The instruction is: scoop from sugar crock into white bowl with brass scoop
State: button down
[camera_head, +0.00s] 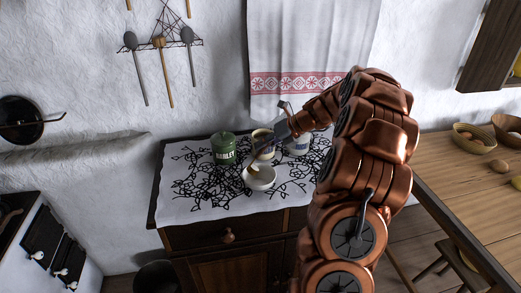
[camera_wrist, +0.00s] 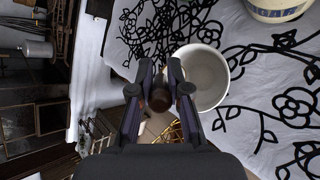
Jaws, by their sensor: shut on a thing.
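The white bowl (camera_head: 260,180) stands on the cloth in front of the crocks. It shows beside my fingers in the wrist view (camera_wrist: 221,82) and looks empty there. My gripper (camera_wrist: 158,85) is shut on a brown, rounded piece (camera_wrist: 158,100), which I take to be the brass scoop's handle; its cup is not clearly visible. In the head view my gripper (camera_head: 272,146) is above and behind the bowl. A cream crock (camera_head: 264,153) stands behind the bowl, and a white-and-blue crock (camera_head: 300,149) stands right of it.
A green crock marked barley (camera_head: 224,151) stands left of the bowl. The patterned cloth (camera_head: 195,207) is clear at the front and left. A towel (camera_head: 310,45) hangs behind. A wooden table (camera_head: 470,195) with baskets is at right.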

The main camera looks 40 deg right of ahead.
jog(key=shift+s+d+f+m+t+y+p, duration=0.2)
jog(key=shift+d+f+t+y+p, duration=0.15)
jog(key=shift+d+y, duration=0.3)
jog(key=shift+s+d+f+m+t+y+p, duration=0.2)
jog(key=shift+d+f+t+y+p, duration=0.15)
jog(key=shift+d+y, duration=0.35)
jog(key=shift+s+d+f+m+t+y+p, duration=0.25)
jog(key=shift+d+t+y+p, duration=0.2)
jog(key=shift+y, duration=0.3)
jog(key=shift+d, duration=0.1)
jog(key=shift+r+n+g+h+p, duration=0.5)
jog(key=shift+r+g+h+p, duration=0.4)
jog(key=shift+h, duration=0.9)
jog(key=shift+r+n+g+h+p, duration=0.5)
jog(key=shift+r+g+h, duration=0.4)
jog(key=shift+h, duration=0.9)
jog(key=shift+r+n+g+h+p, duration=0.45)
jog(key=shift+r+g+h+p, duration=0.5)
jog(key=shift+h, duration=0.85)
jog(key=shift+r+t, duration=0.2)
jog(key=shift+t, duration=0.1)
